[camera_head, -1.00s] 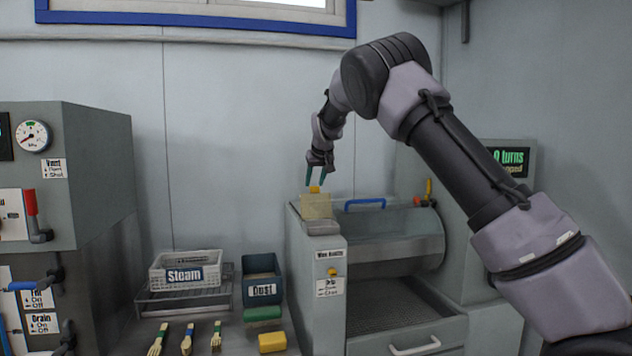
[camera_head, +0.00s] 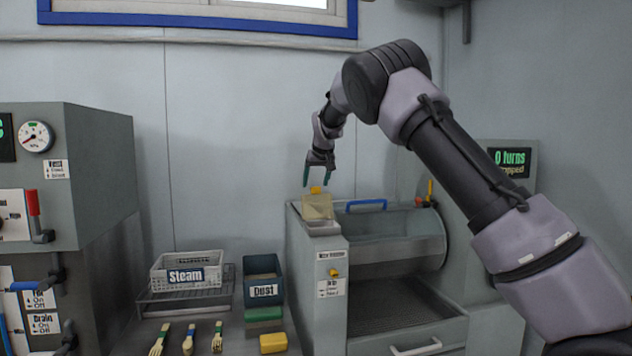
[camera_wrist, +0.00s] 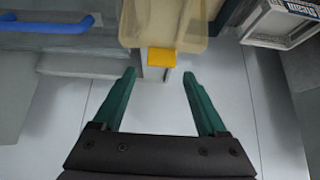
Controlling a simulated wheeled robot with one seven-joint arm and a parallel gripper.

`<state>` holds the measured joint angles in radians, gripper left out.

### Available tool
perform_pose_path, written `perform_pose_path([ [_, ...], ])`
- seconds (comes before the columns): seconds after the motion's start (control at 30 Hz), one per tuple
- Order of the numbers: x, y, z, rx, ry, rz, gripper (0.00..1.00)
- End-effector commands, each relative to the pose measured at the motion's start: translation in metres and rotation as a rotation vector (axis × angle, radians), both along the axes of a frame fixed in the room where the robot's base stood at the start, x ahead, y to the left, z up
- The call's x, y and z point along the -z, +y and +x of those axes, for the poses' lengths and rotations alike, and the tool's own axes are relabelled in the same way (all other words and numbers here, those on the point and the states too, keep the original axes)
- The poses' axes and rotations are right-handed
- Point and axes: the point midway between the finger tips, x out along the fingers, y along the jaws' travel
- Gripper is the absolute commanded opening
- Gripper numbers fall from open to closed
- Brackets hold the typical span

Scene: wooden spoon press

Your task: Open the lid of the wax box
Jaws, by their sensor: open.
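The wax box (camera_head: 323,230) sits on top of the grey machine's left column. Its translucent yellowish lid (camera_head: 318,207) stands raised at the back of the box, and a pale opening shows in front of it. A yellow tab (camera_head: 316,190) is at the lid's upper edge. My gripper (camera_head: 317,184) is open and empty just above the tab, fingers pointing down. In the wrist view, the lid (camera_wrist: 165,22) is at the top and the tab (camera_wrist: 161,57) lies just beyond and between the green fingertips (camera_wrist: 159,74), touching neither.
A blue handle (camera_head: 365,204) is on the drum cover right of the box. The Steam basket (camera_head: 186,272), Dust bin (camera_head: 263,291), yellow block (camera_head: 273,343) and several brushes (camera_head: 188,338) are lower left. The wall behind my gripper leaves free space above.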

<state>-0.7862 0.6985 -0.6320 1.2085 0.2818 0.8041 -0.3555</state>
Motion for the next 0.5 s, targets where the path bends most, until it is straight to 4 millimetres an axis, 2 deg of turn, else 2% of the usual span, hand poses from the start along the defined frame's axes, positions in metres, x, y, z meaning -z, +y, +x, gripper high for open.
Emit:
perform_pose_path([
  [0.17,-0.016,-0.002,-0.011,-0.001,-0.002,0.004,0.75],
  [0.5,-0.067,-0.014,-0.05,-0.001,-0.002,0.004,0.75],
])
